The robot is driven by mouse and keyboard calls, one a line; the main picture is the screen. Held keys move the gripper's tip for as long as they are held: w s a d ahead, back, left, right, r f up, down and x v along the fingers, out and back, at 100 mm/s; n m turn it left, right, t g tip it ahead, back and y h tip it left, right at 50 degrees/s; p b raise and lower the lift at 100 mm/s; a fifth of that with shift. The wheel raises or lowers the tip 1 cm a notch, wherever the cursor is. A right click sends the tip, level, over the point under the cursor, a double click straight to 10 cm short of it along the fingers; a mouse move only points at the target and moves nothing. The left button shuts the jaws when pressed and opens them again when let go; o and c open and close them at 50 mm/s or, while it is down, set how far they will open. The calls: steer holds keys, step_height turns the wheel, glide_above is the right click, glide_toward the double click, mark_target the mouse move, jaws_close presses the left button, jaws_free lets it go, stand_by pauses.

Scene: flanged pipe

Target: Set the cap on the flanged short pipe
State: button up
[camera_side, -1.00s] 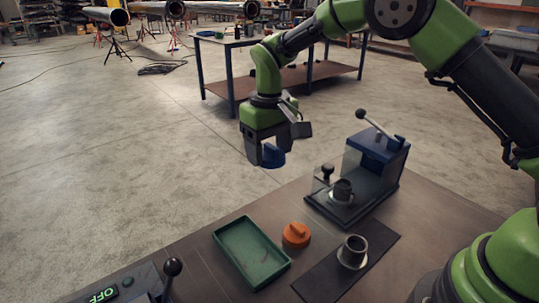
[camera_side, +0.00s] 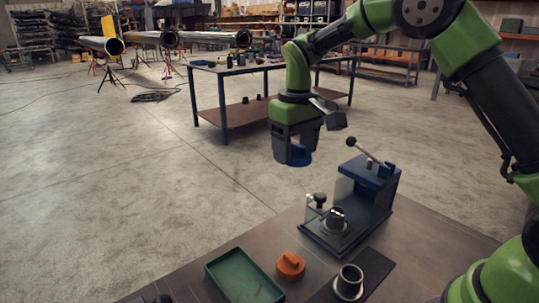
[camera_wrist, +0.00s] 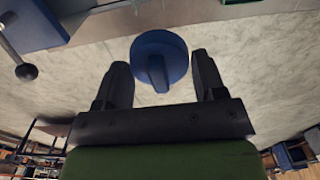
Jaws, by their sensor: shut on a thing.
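My gripper (camera_side: 297,160) holds a round blue cap (camera_side: 300,155) in the air, to the left of and above the blue clamping fixture (camera_side: 372,187). In the wrist view the cap (camera_wrist: 162,52) sits between the two fingers (camera_wrist: 163,80), with a raised tab toward me. A grey flanged short pipe (camera_side: 336,217) stands upright on the fixture's base. A second flanged pipe (camera_side: 349,281) stands on a dark mat at the front. An orange cap (camera_side: 290,265) with a grip tab lies on the bench left of that pipe.
A green tray (camera_side: 213,269) lies left of the orange cap. The fixture has a lever with a black knob (camera_side: 352,142) rising at its top and a small dark knob (camera_side: 320,198) at its left. Open floor lies behind the bench; a blue-legged table (camera_side: 232,115) stands farther back.

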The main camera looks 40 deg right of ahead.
steer(key=s+d, duration=0.6)
steer(key=d, duration=0.2)
steer(key=f, duration=0.9)
steer(key=shift+w+f, duration=0.15)
steer(key=shift+w, duration=0.05)
steer(key=shift+f, duration=0.3)
steer(key=shift+f, duration=1.5)
steer(key=shift+f, duration=0.7)
steer(key=o, duration=1)
steer(key=shift+c, duration=0.2)
